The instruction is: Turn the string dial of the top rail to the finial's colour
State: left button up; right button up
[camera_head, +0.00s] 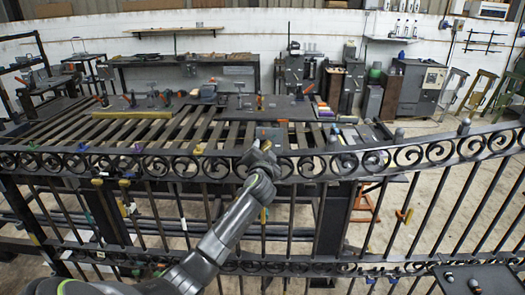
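The dark wrought-iron gate spans the view, its top rail (420,148) filled with scrolls. Grey knob-like finials (464,126) stand on the rail at the right, with another nearer the middle. Small coloured pieces sit along the rail, including a yellow one (199,149) left of my gripper. I cannot tell which piece is the string dial. My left gripper (263,149) is at the top rail near the middle of the view, its arm rising from the lower left. Its fingers are too small to tell open from shut, and I cannot tell whether it touches the rail. My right gripper is not in view.
A slatted workbench (150,130) with tools and blocks stands right behind the gate. A dark plate (485,279) with small parts is at the lower right. Grey cabinets (415,85) and shelves line the white back wall. Bare floor shows behind the gate at the right.

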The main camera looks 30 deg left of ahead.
pick_arm(q)
grip_shut()
dwell(0.3)
jog(key=m+p, duration=0.2)
jog(key=m, duration=0.2)
jog(key=shift+r+m+p, duration=0.15)
jog(key=shift+m+p, duration=1.25)
jog(key=shift+m, duration=1)
jog(key=shift+a, duration=0.1)
grip_release()
